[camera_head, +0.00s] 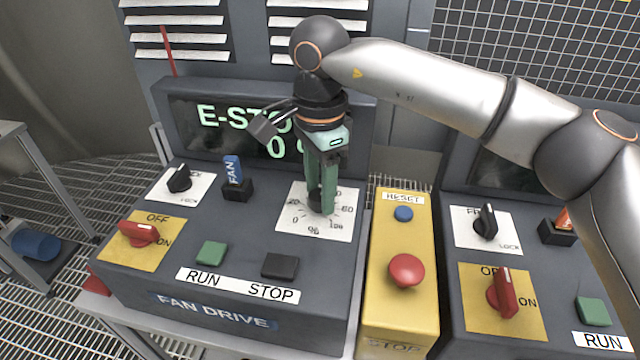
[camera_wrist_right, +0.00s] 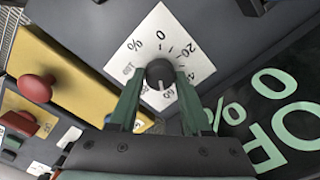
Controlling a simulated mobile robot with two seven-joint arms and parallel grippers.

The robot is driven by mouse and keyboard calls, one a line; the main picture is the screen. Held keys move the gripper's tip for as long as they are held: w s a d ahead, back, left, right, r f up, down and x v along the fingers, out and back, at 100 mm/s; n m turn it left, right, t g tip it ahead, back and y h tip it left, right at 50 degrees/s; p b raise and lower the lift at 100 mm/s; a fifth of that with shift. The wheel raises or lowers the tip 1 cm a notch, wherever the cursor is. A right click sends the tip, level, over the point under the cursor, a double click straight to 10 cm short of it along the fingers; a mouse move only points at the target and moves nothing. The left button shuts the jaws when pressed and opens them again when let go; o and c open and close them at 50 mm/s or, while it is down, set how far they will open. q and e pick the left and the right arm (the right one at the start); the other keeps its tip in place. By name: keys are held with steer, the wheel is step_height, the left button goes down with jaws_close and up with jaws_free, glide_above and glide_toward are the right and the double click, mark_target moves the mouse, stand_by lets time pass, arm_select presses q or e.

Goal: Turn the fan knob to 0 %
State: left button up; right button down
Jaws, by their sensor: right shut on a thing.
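The fan knob (camera_wrist_right: 160,72) is a round dark knob on a white dial plate (camera_head: 292,222) marked from 0 to 100 %. In the wrist view a pale mark shows on its side nearest me, but its exact setting is hard to read. My right gripper (camera_head: 322,205) reaches down from above and is shut on the knob, one green finger on each side. In the head view the fingers mostly hide the knob. The fan drive display (camera_head: 215,117) reads "E-STO" and "0 %", partly covered by my right wrist. My left gripper is out of view.
A yellow box with a red stop button (camera_head: 407,271) stands close on the right.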

mark_target(319, 196)
steer(key=n, duration=0.7)
steer(key=shift+p, duration=0.3)
stand_by(0.4)
steer(key=shift+c, duration=1.8)
jaws_free()
step_height(319, 196, up, 13)
steer(key=shift+f, duration=0.2)
steer(key=shift+s+f, duration=0.1)
